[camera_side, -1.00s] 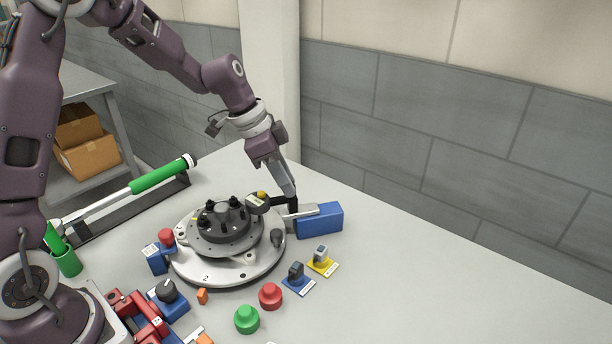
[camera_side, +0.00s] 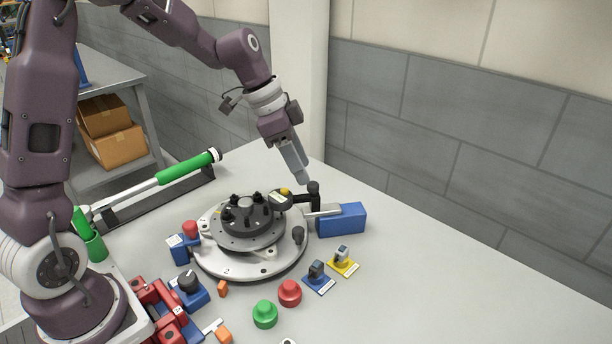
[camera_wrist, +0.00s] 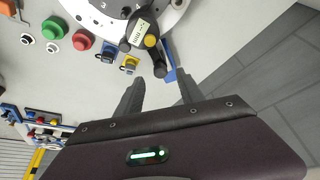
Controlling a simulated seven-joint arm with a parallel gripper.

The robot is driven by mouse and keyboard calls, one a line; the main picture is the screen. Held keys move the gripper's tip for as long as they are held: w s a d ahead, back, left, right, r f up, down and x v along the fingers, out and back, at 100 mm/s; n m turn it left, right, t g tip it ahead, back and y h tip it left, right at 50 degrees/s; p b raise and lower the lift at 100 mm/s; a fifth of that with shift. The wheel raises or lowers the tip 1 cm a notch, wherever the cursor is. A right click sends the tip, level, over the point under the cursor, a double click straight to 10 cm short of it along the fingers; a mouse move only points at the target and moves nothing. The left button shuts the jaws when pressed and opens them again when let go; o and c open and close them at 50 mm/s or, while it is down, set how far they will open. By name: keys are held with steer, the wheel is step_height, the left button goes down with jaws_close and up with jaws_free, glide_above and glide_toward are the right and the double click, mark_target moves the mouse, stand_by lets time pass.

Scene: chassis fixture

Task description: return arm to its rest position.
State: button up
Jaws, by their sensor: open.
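My gripper (camera_side: 304,176) hangs over the back right of the round fixture, just above an upright black knob (camera_side: 314,189) and apart from it. In the wrist view its two fingers (camera_wrist: 161,80) are spread with nothing held between them. The black knob (camera_wrist: 160,70) shows beyond the fingertips, on the end of a dark lever with a yellow button (camera_wrist: 151,41) and a label. The round silver fixture plate (camera_side: 217,264) carries a dark hub (camera_side: 247,220) with several black knobs.
A blue block (camera_side: 342,219) stands right of the fixture. Yellow (camera_side: 343,268) and blue (camera_side: 319,284) tagged parts, red (camera_side: 289,292) and green (camera_side: 265,314) knobs lie in front. A green-handled tool (camera_side: 188,166) rests behind left. The right tabletop is clear.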

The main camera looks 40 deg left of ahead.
steer(key=shift+v, duration=1.6)
steer(key=s+d+r+n+y, duration=0.25)
steer(key=s+r, duration=0.35)
steer(key=s, duration=0.5)
steer(key=s+n+t, duration=0.2)
steer(key=s+n, duration=0.4)
steer(key=s, duration=1)
steer(key=shift+f+y, duration=0.3)
steer(key=shift+y, duration=0.05)
steer(key=shift+n, duration=0.25)
steer(key=shift+c, duration=0.5)
